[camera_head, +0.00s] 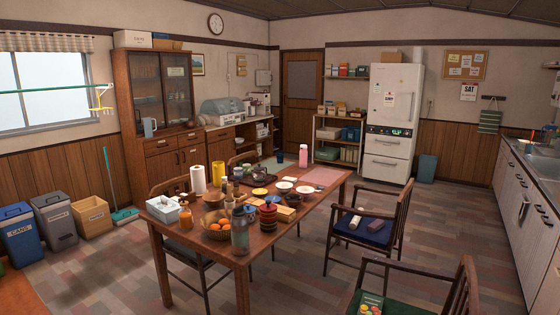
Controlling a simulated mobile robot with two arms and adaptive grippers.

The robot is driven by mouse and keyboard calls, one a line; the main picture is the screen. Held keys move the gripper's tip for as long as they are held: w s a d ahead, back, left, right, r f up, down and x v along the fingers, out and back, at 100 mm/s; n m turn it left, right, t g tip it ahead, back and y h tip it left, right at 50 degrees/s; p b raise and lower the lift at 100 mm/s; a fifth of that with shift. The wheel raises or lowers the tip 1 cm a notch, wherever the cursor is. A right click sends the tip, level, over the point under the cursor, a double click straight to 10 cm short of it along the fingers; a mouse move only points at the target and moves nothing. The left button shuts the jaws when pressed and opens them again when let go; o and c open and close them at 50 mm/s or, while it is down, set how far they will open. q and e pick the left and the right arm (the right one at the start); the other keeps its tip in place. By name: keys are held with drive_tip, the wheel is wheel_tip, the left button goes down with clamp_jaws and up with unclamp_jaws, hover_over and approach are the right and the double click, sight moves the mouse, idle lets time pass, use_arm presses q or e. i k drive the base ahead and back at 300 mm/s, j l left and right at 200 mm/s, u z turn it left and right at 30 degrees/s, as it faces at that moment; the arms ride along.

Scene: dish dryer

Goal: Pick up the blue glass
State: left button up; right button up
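A small dark blue cup-like item, which looks like the blue glass (280,156), stands upright near the far end of the wooden dining table (222,252), left of a pink bottle (303,156). It is small in this view, so I cannot tell its exact material. Neither of my grippers is in view, and nothing is seen touching the glass.
The table's near part is crowded with a fruit basket (217,235), a grey-green bottle (240,232), a paper towel roll (198,180) and several dishes. Wooden chairs (372,228) surround it. A dish dryer (222,108) sits on the back counter. Floor is open at left.

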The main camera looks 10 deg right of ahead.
sight(280, 155)
drive_tip(key=i+l+u, duration=0.1)
drive_tip(key=i+u, duration=0.3)
drive_tip(key=i, duration=0.7)
drive_tip(key=i+j+u, duration=0.35)
drive_tip(key=i, duration=0.4)
drive_tip(key=i+u, duration=0.4)
drive_tip(key=i, duration=0.3)
drive_tip(key=i+l+u, duration=0.35)
drive_tip(key=i, duration=0.4)
drive_tip(key=i+z, duration=0.1)
drive_tip(key=i, duration=0.65)
drive_tip(key=i+j+z, duration=0.1)
drive_tip(key=i, duration=0.6)
drive_tip(key=i+j+z, duration=0.1)
drive_tip(key=i+j, duration=0.15)
drive_tip(key=i, duration=0.5)
drive_tip(key=i+l+z, duration=0.25)
drive_tip(key=i+z, duration=0.2)
drive_tip(key=i+l+z, duration=0.15)
drive_tip(key=i+z, duration=0.7)
drive_tip(key=i+j+z, duration=0.15)
drive_tip(key=i+z, duration=0.25)
drive_tip(key=i+j+z, duration=0.3)
drive_tip(key=z, duration=0.15)
drive_tip(key=i+l+z, duration=0.1)
drive_tip(key=i+z, duration=0.2)
drive_tip(key=i, duration=0.8)
drive_tip(key=i+j+z, duration=0.1)
drive_tip(key=i+z, duration=0.15)
drive_tip(key=i, duration=0.85)
